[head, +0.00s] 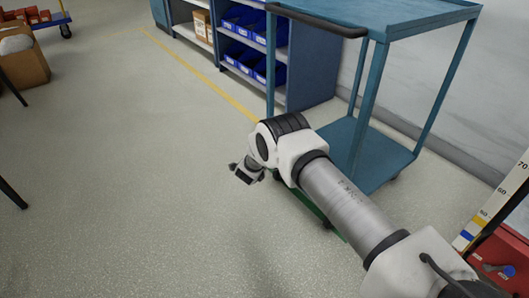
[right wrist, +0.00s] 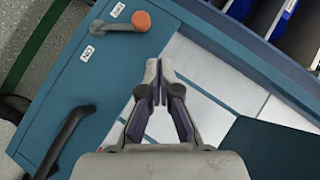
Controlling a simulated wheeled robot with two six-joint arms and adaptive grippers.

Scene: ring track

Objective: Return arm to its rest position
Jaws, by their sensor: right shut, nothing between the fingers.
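My right arm (head: 345,200) reaches in from the lower right of the head view, in front of a blue cart. Its wrist end (head: 247,168) hangs over open floor, with the fingers too small to make out there. In the right wrist view my right gripper (right wrist: 158,78) is shut and empty, its fingertips together. Beyond it lies a blue surface (right wrist: 85,75) with pale panels. A crank with an orange knob (right wrist: 141,20) and a black handle (right wrist: 68,140) are on that surface, apart from the fingers. My left gripper is not in view.
The blue cart (head: 425,17) with a black push bar stands close behind the arm. Shelves with blue bins (head: 243,60) stand at the back. A cardboard box (head: 25,62) is at far left. A red bin (head: 503,262) and marked post (head: 490,205) are at right. The left-hand floor is mostly clear.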

